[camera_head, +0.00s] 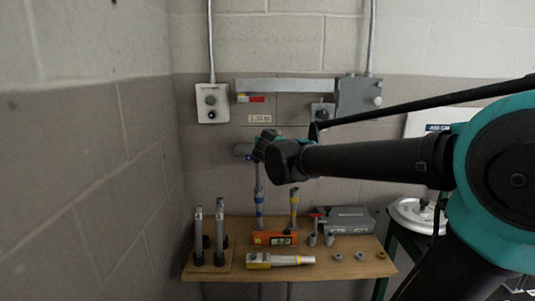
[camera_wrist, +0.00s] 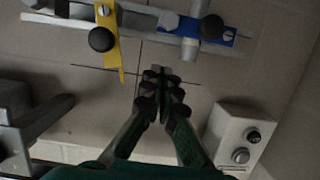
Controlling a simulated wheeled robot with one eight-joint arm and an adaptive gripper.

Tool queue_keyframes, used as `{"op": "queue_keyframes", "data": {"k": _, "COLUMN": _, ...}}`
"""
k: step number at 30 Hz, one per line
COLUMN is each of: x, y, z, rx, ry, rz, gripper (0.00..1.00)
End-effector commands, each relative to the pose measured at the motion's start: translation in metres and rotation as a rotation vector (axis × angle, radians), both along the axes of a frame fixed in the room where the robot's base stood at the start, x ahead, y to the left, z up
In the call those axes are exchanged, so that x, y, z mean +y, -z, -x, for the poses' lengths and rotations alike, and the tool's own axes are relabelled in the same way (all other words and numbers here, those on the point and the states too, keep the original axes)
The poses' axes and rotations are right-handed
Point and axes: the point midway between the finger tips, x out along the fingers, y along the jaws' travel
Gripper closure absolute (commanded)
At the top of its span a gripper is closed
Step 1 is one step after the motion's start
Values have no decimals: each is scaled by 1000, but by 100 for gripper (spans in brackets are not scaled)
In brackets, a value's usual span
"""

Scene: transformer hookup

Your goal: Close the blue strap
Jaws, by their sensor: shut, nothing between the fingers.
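The blue strap (camera_wrist: 224,35) shows in the wrist view at the top, lying along a grey rail beside a grey pipe (camera_wrist: 190,42). A black knob (camera_wrist: 212,27) sits on it. I cannot tell whether it is open or shut. In the head view a small blue part (camera_head: 243,152) shows on the wall just left of my gripper (camera_head: 264,140), which hides the rest. In the wrist view my gripper (camera_wrist: 160,74) has its fingertips together, empty, below and left of the blue strap and apart from it.
A yellow strap (camera_wrist: 107,62) with a black knob crosses the rail. A white control box (camera_wrist: 236,137) is on the wall. Below, the wooden table (camera_head: 210,274) holds upright pipes with blue (camera_head: 259,197) and yellow bands, an orange meter (camera_head: 268,239) and several small parts.

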Motion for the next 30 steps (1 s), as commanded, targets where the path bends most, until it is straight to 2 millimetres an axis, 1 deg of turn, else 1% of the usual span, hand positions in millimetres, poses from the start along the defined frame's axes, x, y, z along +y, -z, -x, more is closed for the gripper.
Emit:
{"op": "queue_keyframes", "data": {"k": 1, "x": -1, "y": -7, "z": -5, "rx": -1, "ry": 0, "rz": 0, "gripper": 100}}
{"op": "queue_keyframes", "data": {"k": 3, "x": 0, "y": -7, "z": 6, "rx": 0, "ry": -2, "rz": 0, "gripper": 100}}
{"op": "queue_keyframes", "data": {"k": 11, "x": 1, "y": -14, "z": 36, "rx": 0, "ry": -2, "rz": 0, "gripper": 100}}
{"op": "queue_keyframes", "data": {"k": 18, "x": 3, "y": -22, "z": 71, "rx": 0, "ry": -3, "rz": 1, "gripper": 100}}
{"op": "queue_keyframes", "data": {"k": 24, "x": 3, "y": -27, "z": 89, "rx": 0, "ry": -2, "rz": 0, "gripper": 100}}
{"op": "queue_keyframes", "data": {"k": 26, "x": 3, "y": -27, "z": 92, "rx": 1, "ry": 0, "rz": 1, "gripper": 100}}
{"op": "queue_keyframes", "data": {"k": 28, "x": -2, "y": -23, "z": 93, "rx": 9, "ry": 10, "rz": 5, "gripper": 100}}
{"op": "queue_keyframes", "data": {"k": 29, "x": -6, "y": -18, "z": 93, "rx": 18, "ry": 19, "rz": 8, "gripper": 100}}
{"op": "queue_keyframes", "data": {"k": 30, "x": -13, "y": -9, "z": 93, "rx": 36, "ry": 33, "rz": 15, "gripper": 100}}
